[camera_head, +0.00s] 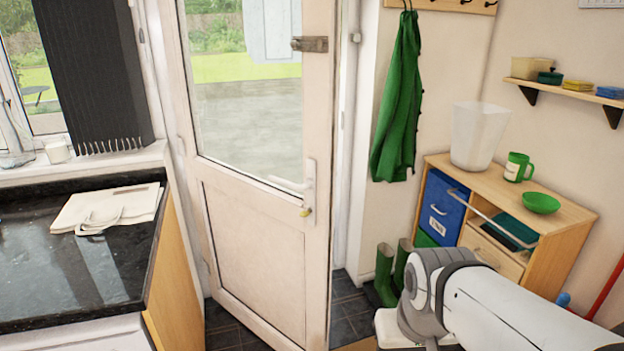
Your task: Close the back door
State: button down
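The back door (251,240) is a white door with a glass upper pane and a solid lower panel. It stands ajar, swung into the room, with a gap along its right edge beside the white frame (349,140). A white lever handle (293,184) is near its right edge, with a key or lock piece just below. A metal bolt (310,44) sits higher up on the same edge. My white and grey arm reaches in from the lower right, short of the door. My gripper cannot be made out in this view.
A black granite counter (100,273) with a folded cloth bag (108,208) stands left of the door. Green boots (385,274) stand on the dark floor right of it. A wooden cabinet (560,216) with a bin and green dishes is at right. A green coat (398,105) hangs above.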

aim_at(268, 264)
jog(key=z, duration=0.05)
jog(key=i, duration=1)
jog(key=u, duration=0.05)
